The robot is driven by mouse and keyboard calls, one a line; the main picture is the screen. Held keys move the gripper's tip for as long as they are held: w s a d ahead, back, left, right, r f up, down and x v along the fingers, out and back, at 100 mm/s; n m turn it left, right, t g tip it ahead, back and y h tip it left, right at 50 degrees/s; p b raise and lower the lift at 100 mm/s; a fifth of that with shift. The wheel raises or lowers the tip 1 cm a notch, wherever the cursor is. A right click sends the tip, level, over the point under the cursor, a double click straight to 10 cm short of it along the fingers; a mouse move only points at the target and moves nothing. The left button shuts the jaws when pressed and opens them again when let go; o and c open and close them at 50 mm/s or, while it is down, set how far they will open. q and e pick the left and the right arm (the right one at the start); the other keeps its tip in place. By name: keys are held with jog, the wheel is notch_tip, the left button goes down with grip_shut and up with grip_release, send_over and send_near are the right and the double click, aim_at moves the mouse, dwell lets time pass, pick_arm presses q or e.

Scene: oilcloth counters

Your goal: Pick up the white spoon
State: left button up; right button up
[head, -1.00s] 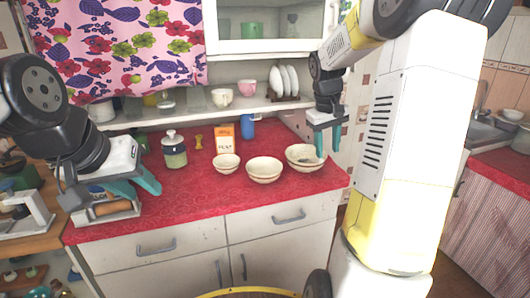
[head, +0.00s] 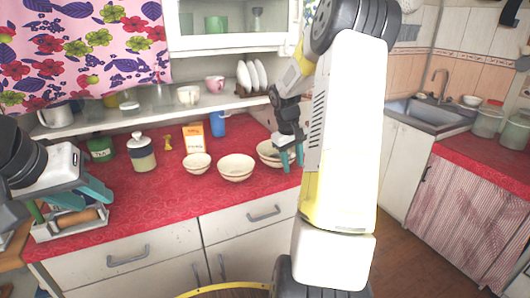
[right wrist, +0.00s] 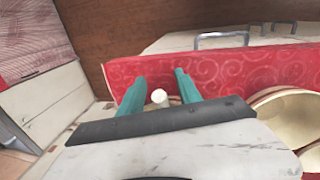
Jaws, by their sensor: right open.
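A small pale rounded end (right wrist: 159,98), which looks like the tip of the white spoon's handle, shows between my right gripper's fingers in the right wrist view. The rest of it is hidden, and I cannot make out the spoon in the head view. My right gripper (head: 291,158) has its teal fingers pointing down at the right side of the rightmost cream bowl (head: 268,151). It is open, with its fingers (right wrist: 159,92) apart on either side of the pale end. My left gripper (head: 80,194) is open and empty over the counter's left end, above a wooden-handled roller in a tray.
Two more cream bowls (head: 236,168) (head: 197,163) stand left of the right gripper on the red counter (head: 165,205). Behind them are an orange-white box (head: 194,139), a blue cup (head: 217,124) and a jar (head: 141,154). A shelf runs above. The counter's front middle is clear.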

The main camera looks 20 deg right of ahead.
jog(key=shift+c, duration=0.4)
grip_shut()
